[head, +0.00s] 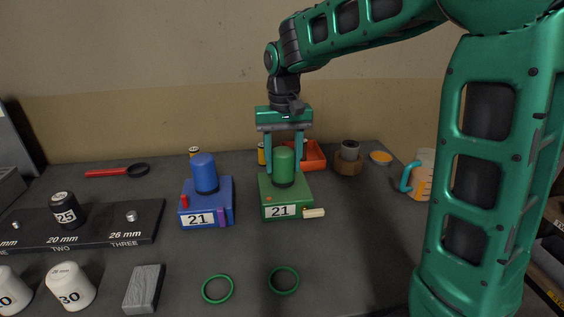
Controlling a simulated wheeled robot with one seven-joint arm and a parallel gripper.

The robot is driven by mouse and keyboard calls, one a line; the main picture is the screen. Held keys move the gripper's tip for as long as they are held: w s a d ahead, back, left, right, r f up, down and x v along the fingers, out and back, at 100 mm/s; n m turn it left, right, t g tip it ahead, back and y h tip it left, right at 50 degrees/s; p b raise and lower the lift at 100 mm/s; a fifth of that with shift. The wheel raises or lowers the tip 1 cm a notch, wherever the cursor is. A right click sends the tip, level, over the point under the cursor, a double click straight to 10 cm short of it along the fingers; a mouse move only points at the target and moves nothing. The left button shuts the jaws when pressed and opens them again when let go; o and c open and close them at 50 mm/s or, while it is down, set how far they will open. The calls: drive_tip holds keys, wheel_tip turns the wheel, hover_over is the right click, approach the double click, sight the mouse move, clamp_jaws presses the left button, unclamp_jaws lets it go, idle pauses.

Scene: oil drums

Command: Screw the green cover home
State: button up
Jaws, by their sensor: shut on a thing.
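The green cover (284,159) stands upright on top of the green block (286,192), which bears a label reading 21. A dark band shows at the foot of the cover; I cannot tell whether a gap is left there. My gripper (285,166) points straight down over the block, its two fingers on the left and right sides of the green cover. It is shut on the cover. The thread under the cover is hidden.
A blue block (207,211) with a blue cover (205,172) stands close on the left. Two green rings (217,301) lie in front. An orange tray (314,168), a brown ring-shaped holder (348,167) and a measuring jug (422,175) stand behind and right. The front middle is mostly clear.

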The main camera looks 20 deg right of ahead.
drive_tip(key=m, duration=0.6)
idle(0.3)
drive_tip(key=o, duration=1.2)
drive_tip(key=shift+o, duration=0.2)
